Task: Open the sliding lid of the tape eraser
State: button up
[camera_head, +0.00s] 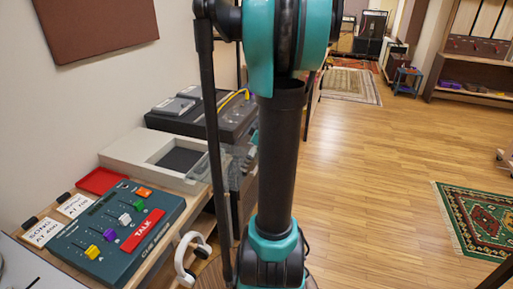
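A low off-white box (122,163) that looks like the tape eraser sits on the bench at left centre. Its top has a pale flat part at the left and a recess with a dark grey panel (179,160) at the right. A see-through grey piece (233,158) shows near its right end, partly behind my arm; I cannot tell whether it is the sliding lid. My teal and black arm stands upright across the middle of the view and hides things behind it. My gripper is not in view.
In front of the box are a teal control panel (112,232) with coloured sliders, a red tray (102,180) and white labels. White headphones (187,258) hang at the bench edge. A dark machine (205,120) stands behind. Open wooden floor lies at right, with a green rug (478,215).

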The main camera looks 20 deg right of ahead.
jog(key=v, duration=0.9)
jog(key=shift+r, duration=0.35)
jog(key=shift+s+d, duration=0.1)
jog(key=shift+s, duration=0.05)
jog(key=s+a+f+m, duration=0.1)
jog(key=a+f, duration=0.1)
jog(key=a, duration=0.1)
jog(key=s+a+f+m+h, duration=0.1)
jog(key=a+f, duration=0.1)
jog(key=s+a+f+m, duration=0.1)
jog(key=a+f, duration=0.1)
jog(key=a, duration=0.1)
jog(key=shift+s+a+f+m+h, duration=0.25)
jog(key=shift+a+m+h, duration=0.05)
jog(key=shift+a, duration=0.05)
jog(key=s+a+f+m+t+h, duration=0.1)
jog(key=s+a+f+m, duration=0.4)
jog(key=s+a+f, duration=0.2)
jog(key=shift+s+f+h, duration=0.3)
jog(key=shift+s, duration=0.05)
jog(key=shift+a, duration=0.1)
